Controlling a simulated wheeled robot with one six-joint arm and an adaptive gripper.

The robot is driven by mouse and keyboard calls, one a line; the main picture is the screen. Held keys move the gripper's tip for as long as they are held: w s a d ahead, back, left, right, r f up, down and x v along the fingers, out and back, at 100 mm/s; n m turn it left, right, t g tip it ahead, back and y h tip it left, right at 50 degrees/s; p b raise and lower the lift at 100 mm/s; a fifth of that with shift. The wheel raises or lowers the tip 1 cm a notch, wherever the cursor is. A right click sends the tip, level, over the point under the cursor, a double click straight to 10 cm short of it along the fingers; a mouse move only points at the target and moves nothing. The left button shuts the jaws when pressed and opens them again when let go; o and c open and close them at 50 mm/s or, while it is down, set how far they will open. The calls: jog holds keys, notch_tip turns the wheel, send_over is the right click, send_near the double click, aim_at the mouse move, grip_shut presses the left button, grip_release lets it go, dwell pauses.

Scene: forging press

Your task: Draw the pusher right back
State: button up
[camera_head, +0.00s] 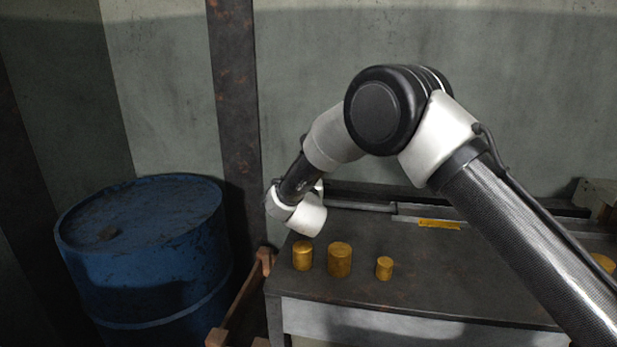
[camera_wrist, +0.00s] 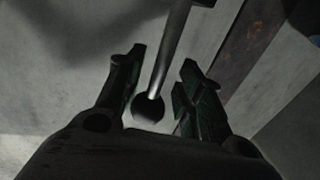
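A pale metal rod (camera_wrist: 168,55) with a dark round knob (camera_wrist: 150,108) at its near end shows in the wrist view. I take it to be the pusher, though I cannot be sure. My gripper (camera_wrist: 163,58) is open, with one finger on each side of the rod and a visible gap to both. In the head view my wrist hangs over the left end of the bench, and my fingers and the rod's knob are hidden there.
A dark bench (camera_head: 450,280) carries several yellow cylinders, including one in the middle (camera_head: 340,260). A metal channel (camera_head: 350,204) and a yellow plate (camera_head: 440,224) lie along its back. A blue barrel (camera_head: 145,250) and a rusty post (camera_head: 238,100) stand left.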

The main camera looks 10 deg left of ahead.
jog(key=s+d, duration=0.2)
jog(key=s, duration=0.9)
jog(key=shift+s+d, duration=0.15)
jog(key=shift+s, duration=0.1)
jog(key=w+d+r+g+y, duration=0.25)
jog(key=w+d+r, duration=0.25)
jog(key=d+r, duration=0.55)
jog(key=s+d+r+g, duration=0.2)
jog(key=s+d+r, duration=0.1)
jog(key=d, duration=0.5)
jog(key=s+d+r+g, duration=0.2)
jog(key=d, duration=0.5)
jog(key=s+d+f+m+g+h, duration=0.1)
jog(key=s+d+g+h, duration=0.2)
jog(key=s+d, duration=1)
jog(key=s+d+f+m+g+h, duration=0.1)
jog(key=s+d+f+g+h, duration=0.1)
jog(key=s+d, duration=1.2)
jog(key=s+g+h, duration=0.1)
jog(key=s+g, duration=0.1)
jog(key=s, duration=0.3)
jog(key=shift+s+d, duration=0.2)
jog(key=shift+d, duration=0.1)
